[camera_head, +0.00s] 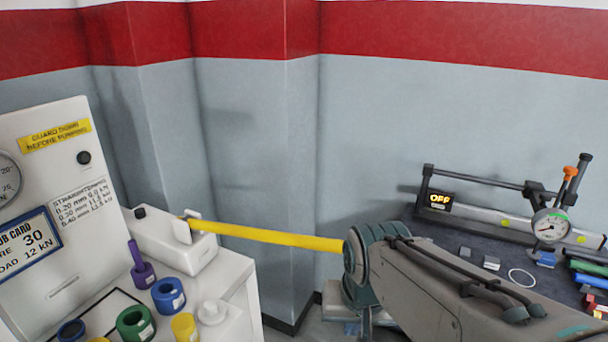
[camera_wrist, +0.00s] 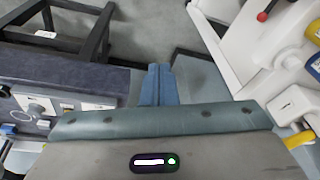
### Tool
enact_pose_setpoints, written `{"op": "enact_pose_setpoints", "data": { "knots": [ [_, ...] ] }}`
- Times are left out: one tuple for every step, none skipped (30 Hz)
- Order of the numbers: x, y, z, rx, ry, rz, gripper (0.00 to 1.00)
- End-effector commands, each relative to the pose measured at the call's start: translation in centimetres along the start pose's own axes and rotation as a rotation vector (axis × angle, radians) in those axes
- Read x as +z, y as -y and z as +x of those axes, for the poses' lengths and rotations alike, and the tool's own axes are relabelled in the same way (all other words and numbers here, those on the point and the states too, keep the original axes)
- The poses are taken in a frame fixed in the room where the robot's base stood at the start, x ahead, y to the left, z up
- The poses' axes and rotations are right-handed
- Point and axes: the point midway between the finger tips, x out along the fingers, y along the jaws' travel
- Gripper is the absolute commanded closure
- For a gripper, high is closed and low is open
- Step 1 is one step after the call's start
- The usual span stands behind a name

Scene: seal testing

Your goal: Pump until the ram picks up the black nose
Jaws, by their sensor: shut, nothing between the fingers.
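The white hand pump (camera_head: 170,245) stands at the left on the white bench. Its long yellow lever (camera_head: 265,235) sticks out to the right, nearly level, and its far end passes behind my arm. In the wrist view a short piece of the yellow lever (camera_wrist: 298,140) shows at the right edge, beside the white pump block (camera_wrist: 290,105). My gripper (camera_wrist: 160,85) has its blue fingers together, empty, pointing down over the floor gap. I cannot make out the ram or the black nose in either view.
The white panel (camera_head: 50,180) carries a gauge and a job card. Coloured rings and cups, including a green ring (camera_head: 136,322), stand before the pump. At right a dark bench (camera_head: 420,230) holds a dial gauge (camera_head: 551,226) and small parts. Grey wall stands behind.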

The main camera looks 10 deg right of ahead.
Motion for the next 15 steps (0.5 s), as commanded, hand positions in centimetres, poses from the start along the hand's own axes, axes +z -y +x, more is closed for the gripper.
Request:
{"op": "enact_pose_setpoints", "data": {
  "knots": [
    [-1.1, 0.3, -1.7, 0.0, 0.007, 0.097, 1.0],
    [-1.7, 0.4, -2.3, 0.0, 0.012, 0.165, 1.0],
    [-2.5, 0.7, -3.3, -0.001, 0.02, 0.263, 1.0],
    [-3.1, 0.9, -4.0, -0.002, 0.027, 0.338, 1.0],
    [-3.7, 1.1, -4.7, -0.002, 0.034, 0.416, 1.0],
    [-4.6, 1.4, -5.5, -0.001, 0.044, 0.517, 1.0],
    [-5.2, 1.6, -6.2, -0.002, 0.051, 0.595, 1.0],
    [-5.8, 1.8, -6.8, -0.001, 0.06, 0.673, 1.0],
    [-6.6, 2.0, -7.6, 0.0, 0.069, 0.776, 1.0],
    [-7.2, 2.2, -8.3, 0.002, 0.078, 0.853, 1.0],
    [-7.8, 2.3, -8.9, 0.002, 0.085, 0.931, 1.0],
    [-8.7, 2.5, -9.7, 0.006, 0.098, 1.035, 1.0],
    [-9.3, 2.6, -10.3, 0.007, 0.105, 1.111, 1.0],
    [-9.9, 2.7, -10.9, 0.01, 0.115, 1.189, 1.0],
    [-10.7, 2.9, -11.7, 0.013, 0.128, 1.29, 1.0]
  ]
}}
